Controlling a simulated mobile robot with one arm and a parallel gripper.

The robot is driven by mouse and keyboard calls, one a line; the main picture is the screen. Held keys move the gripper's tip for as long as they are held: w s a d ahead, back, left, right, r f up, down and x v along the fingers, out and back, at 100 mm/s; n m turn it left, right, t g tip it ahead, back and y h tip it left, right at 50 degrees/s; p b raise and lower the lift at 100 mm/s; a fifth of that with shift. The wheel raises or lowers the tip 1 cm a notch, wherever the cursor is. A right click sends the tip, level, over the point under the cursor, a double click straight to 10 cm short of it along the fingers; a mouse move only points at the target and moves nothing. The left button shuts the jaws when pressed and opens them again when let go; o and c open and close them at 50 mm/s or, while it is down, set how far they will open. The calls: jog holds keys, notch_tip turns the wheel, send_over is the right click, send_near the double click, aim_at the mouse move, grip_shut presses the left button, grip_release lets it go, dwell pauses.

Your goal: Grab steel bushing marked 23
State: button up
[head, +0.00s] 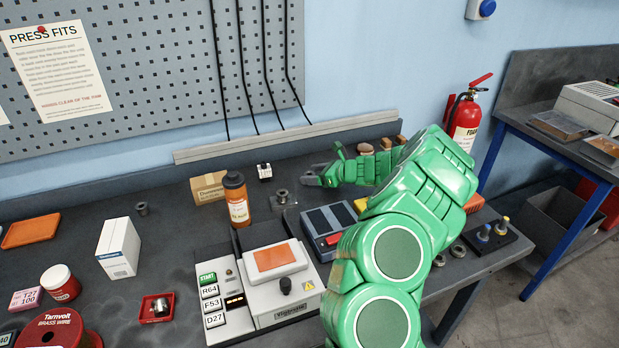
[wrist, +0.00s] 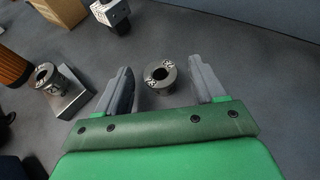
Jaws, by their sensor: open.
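My gripper (wrist: 161,70) is open in the wrist view, with its two grey fingers apart. A short steel bushing (wrist: 160,87) stands upright on the dark bench between the fingers, and no finger clearly touches it. Dark marks show on its top rim, but they are too small to read surely. A second steel bushing (wrist: 47,80), also marked, sits at the left of the wrist view on a metal block (wrist: 72,98). In the head view, my gripper (head: 308,176) is low at the back of the bench, right of a bushing (head: 281,197). The bushing between the fingers cannot be made out there.
An orange bottle (head: 238,200), a cardboard box (head: 207,188) and a small white-topped block (head: 264,171) stand left of my gripper. A blue-grey device (head: 328,222) lies in front. Other bushings stand at the left (head: 142,209) and in a red tray (head: 146,310).

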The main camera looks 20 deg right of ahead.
jog(key=c, duration=1.2)
jog(key=shift+r, duration=0.15)
jog(key=shift+r, duration=0.25)
notch_tip(320, 180, up, 2)
jog(key=shift+d+r, duration=0.1)
jog(key=s+a+r, duration=0.1)
jog(key=s+r, duration=0.2)
jog(key=s, duration=0.1)
jog(key=s+a+r, duration=0.1)
jog(key=s+r, duration=0.2)
jog(key=s, duration=0.2)
jog(key=s+a+r, duration=0.1)
jog(key=s+r, duration=0.3)
jog(key=shift+s+a+r, duration=0.1)
jog(key=shift+s+a, duration=0.2)
